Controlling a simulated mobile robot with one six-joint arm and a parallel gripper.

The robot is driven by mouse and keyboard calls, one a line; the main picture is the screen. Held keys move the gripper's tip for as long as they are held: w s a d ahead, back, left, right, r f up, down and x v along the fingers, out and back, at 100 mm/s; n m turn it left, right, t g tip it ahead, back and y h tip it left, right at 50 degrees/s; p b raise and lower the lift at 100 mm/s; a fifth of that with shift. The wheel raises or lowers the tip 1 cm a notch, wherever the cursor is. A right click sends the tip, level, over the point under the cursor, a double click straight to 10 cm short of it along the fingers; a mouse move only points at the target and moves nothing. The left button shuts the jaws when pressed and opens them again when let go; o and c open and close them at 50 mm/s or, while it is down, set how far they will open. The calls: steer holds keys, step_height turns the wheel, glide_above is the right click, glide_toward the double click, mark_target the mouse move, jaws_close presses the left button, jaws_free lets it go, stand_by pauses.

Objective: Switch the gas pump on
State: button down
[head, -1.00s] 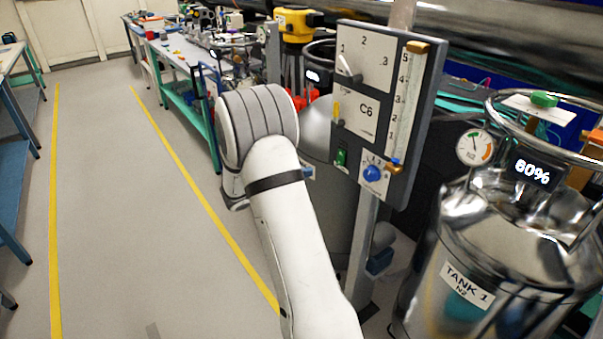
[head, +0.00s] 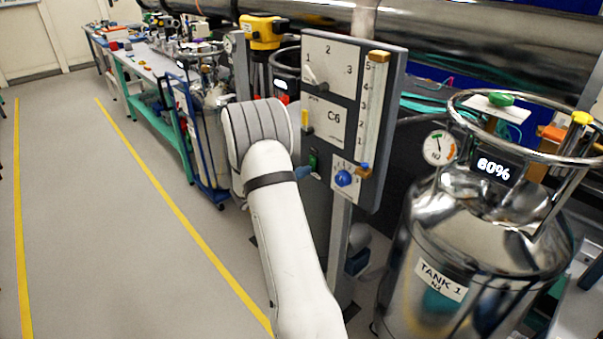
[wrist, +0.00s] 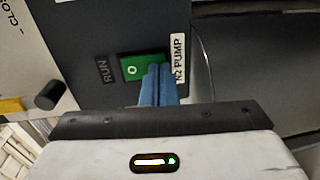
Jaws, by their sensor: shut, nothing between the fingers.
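The pump switch (head: 313,161) is a small green rocker low on the left of the grey C6 panel in the head view. In the wrist view the green switch (wrist: 143,67) has an "O" mark on its visible face and sits between the labels "RUN" and "N2 PUMP" (wrist: 179,60). My gripper (wrist: 157,72) is shut and empty, its blue fingertips at the lower right part of the switch and covering some of it. I cannot tell whether they touch it. In the head view the blue fingertips (head: 304,173) show just below left of the switch.
The C6 panel (head: 335,88) also carries a selector lever (head: 318,80), a blue knob (head: 343,179) and a flow tube (head: 373,105). The steel TANK 1 (head: 470,240) stands at right. The floor aisle (head: 100,220) at left is clear.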

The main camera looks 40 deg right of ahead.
steer(key=shift+f, duration=0.1)
steer(key=s+a+f+b, duration=0.1)
steer(key=a+b, duration=0.4)
steer(key=a, duration=0.8)
steer(key=shift+a+f+b, duration=0.25)
steer(key=shift+f+b, duration=0.05)
steer(key=shift+f, duration=0.05)
